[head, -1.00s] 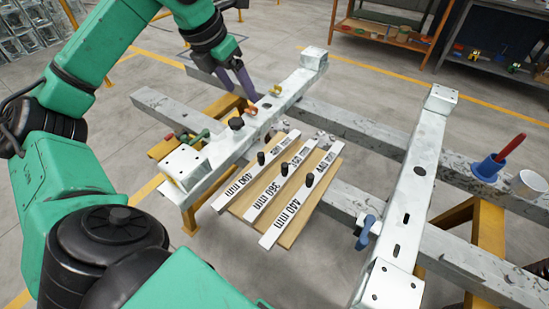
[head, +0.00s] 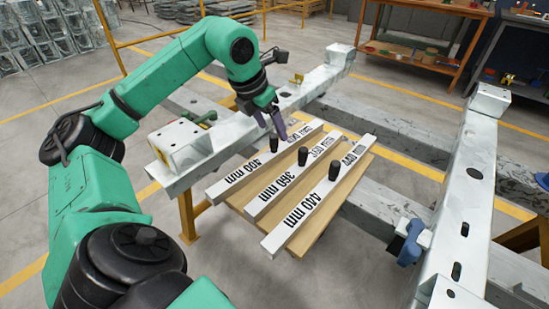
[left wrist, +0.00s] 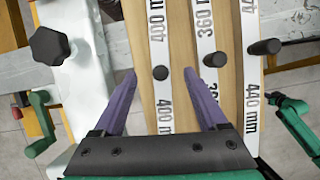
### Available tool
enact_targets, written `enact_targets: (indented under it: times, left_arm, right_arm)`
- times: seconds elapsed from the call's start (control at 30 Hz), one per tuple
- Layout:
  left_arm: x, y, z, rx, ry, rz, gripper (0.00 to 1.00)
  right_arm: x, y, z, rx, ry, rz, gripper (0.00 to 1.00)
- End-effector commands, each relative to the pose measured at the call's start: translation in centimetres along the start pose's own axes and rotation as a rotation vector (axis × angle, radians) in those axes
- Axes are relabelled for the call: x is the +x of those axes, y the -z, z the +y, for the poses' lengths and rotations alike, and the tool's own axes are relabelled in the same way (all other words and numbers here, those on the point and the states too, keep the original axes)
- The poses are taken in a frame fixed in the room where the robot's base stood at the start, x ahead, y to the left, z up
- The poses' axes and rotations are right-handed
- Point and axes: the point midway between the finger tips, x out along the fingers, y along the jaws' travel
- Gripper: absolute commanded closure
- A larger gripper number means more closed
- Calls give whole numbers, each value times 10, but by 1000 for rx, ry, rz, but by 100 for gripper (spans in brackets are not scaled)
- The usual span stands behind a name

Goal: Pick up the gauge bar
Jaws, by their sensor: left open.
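Three white gauge bars lie side by side on a wooden board (head: 318,236), each with a black knob: the 400 mm bar (head: 240,177), the 360 mm bar (head: 273,190) and the 440 mm bar (head: 310,213). The task does not say which one is meant. My left gripper (head: 272,130), with purple fingers, is open over the 400 mm bar, by its knob. In the left wrist view, the open fingers (left wrist: 160,76) straddle the 400 mm bar (left wrist: 165,110), and its knob (left wrist: 160,72) shows between the fingertips. My right gripper is out of view.
A pale metal beam (head: 225,138) with a green clamp (head: 200,119) runs left of the bars. Another beam (head: 462,200), with a blue-handled clamp (head: 408,243), stands on the right. In the left wrist view, a black star knob (left wrist: 48,46) rises from the left beam.

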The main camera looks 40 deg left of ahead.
Motion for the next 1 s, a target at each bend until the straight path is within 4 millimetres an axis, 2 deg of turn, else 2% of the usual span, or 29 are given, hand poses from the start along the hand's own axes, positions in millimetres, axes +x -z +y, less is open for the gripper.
enact_targets:
  times: [0.03,0.17,0.4,0.63,0.67,0.7,0.83,0.87,1.0]
  left_arm:
    - [12,1,0,0,1,1,25]
    - [27,1,0,0,0,0,25]
    - [69,5,-1,0,1,0,25]
    - [74,5,0,0,-1,-1,25]
    - [74,5,0,0,-1,-1,29]
    - [73,5,0,0,-1,-1,44]
    - [73,5,0,0,-1,-1,94]
    - [73,5,0,0,-1,-1,100]
    - [73,5,0,0,-1,-1,100]
  right_arm:
    - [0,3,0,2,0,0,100]
    - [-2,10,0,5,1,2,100]
    - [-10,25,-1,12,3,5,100]
    - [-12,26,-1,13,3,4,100]
    - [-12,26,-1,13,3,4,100]
    - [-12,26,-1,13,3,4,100]
    - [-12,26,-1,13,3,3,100]
    - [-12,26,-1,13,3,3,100]
    - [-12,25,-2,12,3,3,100]
